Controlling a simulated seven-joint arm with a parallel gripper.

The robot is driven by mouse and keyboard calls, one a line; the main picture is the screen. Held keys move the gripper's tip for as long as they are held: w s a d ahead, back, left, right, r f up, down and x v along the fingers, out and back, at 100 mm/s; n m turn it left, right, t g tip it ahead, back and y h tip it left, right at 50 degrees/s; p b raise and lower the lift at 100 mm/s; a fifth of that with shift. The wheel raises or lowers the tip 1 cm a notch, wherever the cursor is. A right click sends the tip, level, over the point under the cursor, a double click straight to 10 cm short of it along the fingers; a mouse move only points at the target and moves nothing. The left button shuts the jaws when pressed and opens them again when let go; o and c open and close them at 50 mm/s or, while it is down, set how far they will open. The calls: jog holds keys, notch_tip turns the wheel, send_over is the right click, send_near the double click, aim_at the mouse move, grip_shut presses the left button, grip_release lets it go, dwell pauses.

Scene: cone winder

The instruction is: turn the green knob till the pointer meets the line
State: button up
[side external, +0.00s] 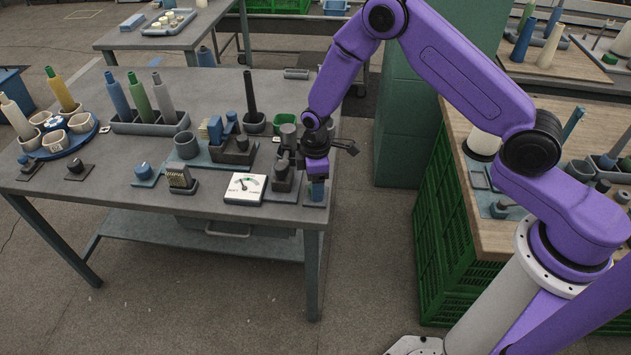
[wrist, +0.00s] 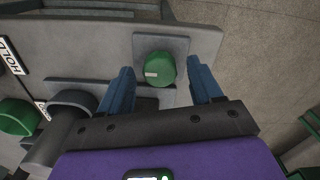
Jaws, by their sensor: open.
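The green knob (wrist: 159,69) is a short round cap with a pale mark on its top, set on a grey square plate (wrist: 184,47) in the wrist view. My gripper (side external: 317,190) is open, its blue fingers down at the table's front right corner. In the wrist view my gripper (wrist: 160,74) has one finger on each side of the knob, with gaps showing. In the side view the fingers hide the knob. The white dial panel (side external: 246,189) lies left of my gripper, with a dark pointer; its exact place against the line is too small to tell.
A dark post block (side external: 282,179) stands close left of my gripper. A green cup (side external: 284,121) and a tall dark spindle (side external: 250,97) are behind. The grey table (side external: 215,88) ends just right of the knob plate. Several cones stand at left.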

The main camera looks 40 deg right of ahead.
jog(key=c, duration=1.1)
jog(key=shift+o, duration=0.2)
jog(key=shift+m, duration=3.2)
jog(key=shift+r, duration=0.1)
jog(key=o, duration=1.1)
jog(key=shift+c, duration=0.2)
